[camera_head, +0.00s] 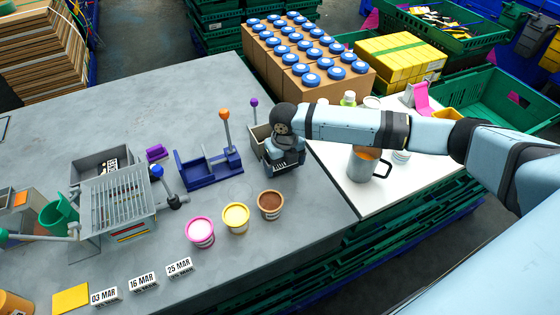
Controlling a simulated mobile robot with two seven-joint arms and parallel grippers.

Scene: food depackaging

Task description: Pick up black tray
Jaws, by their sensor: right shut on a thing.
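My right arm reaches in from the right, and its dark wrist points down over the grey table. My right gripper (281,155) is shut on the black tray (289,168), a small dark open box with a paler inside near the table's right edge. The wrist and gripper hide much of the tray, and I cannot tell whether it touches the table. My left gripper is out of view.
A blue press-like fixture (208,170) with an orange-knobbed lever stands left of the tray. Pink, yellow and brown cups (270,205) stand in front. A grey mug (362,168) is on the white surface at right. Date blocks (143,282) lie at the front.

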